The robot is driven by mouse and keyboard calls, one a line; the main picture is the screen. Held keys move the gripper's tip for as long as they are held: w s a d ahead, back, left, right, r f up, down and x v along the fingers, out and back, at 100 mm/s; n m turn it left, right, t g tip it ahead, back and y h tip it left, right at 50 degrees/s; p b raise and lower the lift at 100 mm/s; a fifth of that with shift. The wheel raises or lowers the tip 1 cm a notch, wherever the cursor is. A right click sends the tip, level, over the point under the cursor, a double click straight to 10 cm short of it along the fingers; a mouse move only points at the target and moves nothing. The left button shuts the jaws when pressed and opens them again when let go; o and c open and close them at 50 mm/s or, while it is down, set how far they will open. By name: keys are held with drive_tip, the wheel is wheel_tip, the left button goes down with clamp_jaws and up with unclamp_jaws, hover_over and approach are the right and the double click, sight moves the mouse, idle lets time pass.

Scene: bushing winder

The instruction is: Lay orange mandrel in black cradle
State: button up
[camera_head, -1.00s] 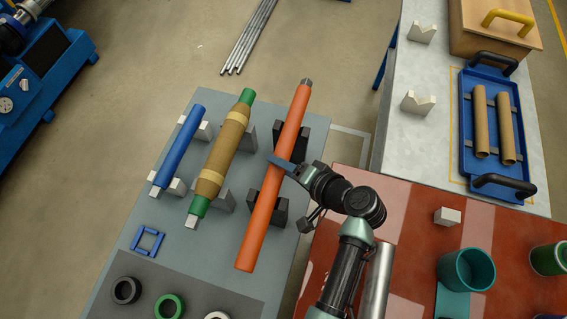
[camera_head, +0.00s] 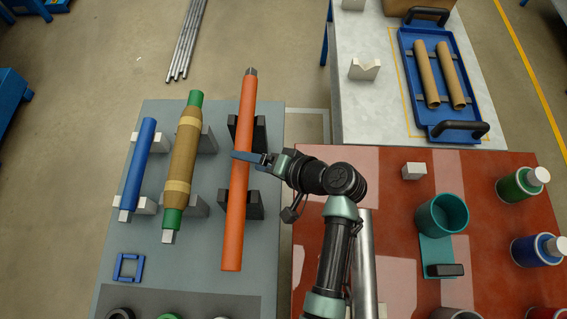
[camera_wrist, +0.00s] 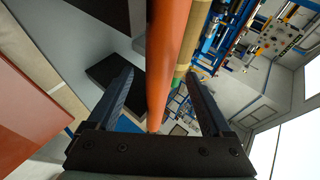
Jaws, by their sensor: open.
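The orange mandrel (camera_head: 237,205) is a long rod with a grey end. In the head view it lies lengthwise across the two black blocks of the black cradle (camera_head: 257,205) on the grey table. My gripper (camera_head: 245,157) is at the mandrel's middle, reaching in from the right between the two blocks. In the wrist view the mandrel (camera_wrist: 165,65) runs between the two open fingers of my gripper (camera_wrist: 165,85), with a gap on each side. Black cradle blocks (camera_wrist: 115,75) show to the left there. Whether the mandrel is fully seated is hard to tell.
A small blue frame (camera_head: 128,267) lies at the front. The red table (camera_head: 400,230) at right holds a teal cup (camera_head: 442,215) and several spools.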

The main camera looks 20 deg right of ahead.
drive_tip(key=b+v, duration=0.1)
drive_tip(key=v, duration=0.9)
drive_tip(key=shift+d+r, duration=0.2)
drive_tip(key=shift+s, duration=0.15)
